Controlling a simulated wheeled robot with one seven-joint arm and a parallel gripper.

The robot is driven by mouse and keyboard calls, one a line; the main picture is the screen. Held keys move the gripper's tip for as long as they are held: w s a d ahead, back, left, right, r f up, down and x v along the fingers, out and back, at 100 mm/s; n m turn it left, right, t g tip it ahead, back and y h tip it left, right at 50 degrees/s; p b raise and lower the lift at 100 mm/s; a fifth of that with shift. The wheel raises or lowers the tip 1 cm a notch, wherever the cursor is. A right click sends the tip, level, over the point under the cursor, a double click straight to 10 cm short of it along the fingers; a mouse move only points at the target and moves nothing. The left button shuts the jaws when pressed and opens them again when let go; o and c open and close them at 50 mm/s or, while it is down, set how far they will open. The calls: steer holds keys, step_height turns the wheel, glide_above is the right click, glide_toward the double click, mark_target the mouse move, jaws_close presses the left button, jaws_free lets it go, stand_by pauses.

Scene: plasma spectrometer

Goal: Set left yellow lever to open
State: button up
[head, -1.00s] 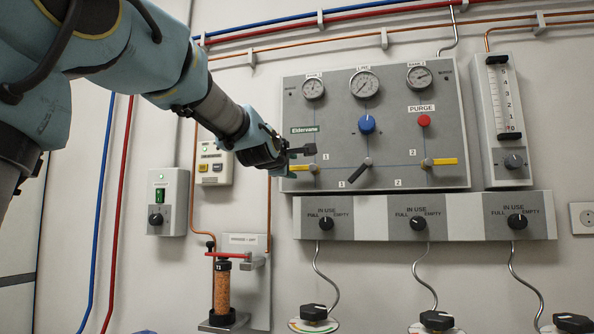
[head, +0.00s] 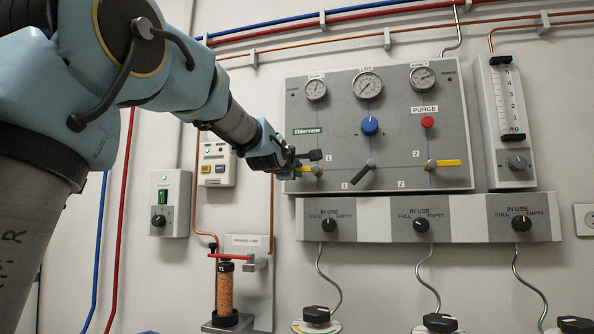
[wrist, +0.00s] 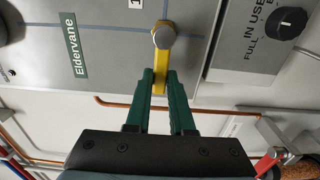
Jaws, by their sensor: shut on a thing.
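The left yellow lever (wrist: 160,62) is mounted on the grey panel (wrist: 105,70) by a round metal hub. In the wrist view its bar runs from the hub down between my gripper's (wrist: 160,78) two green fingers, which are shut on its free end. In the head view my gripper (head: 304,165) is at the panel's lower left corner, and most of the lever is hidden behind it; the hub (head: 317,170) shows. The right yellow lever (head: 447,163) lies horizontal, pointing right. Between them a black lever (head: 361,175) slants down to the left.
Gauges (head: 368,85), a blue knob (head: 370,126) and a red purge knob (head: 427,122) sit above the levers. A strip with black selector knobs (head: 422,224) runs below. A red-handled column (head: 225,288) stands on the wall at lower left.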

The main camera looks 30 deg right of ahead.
jaws_close()
stand_by(0.8)
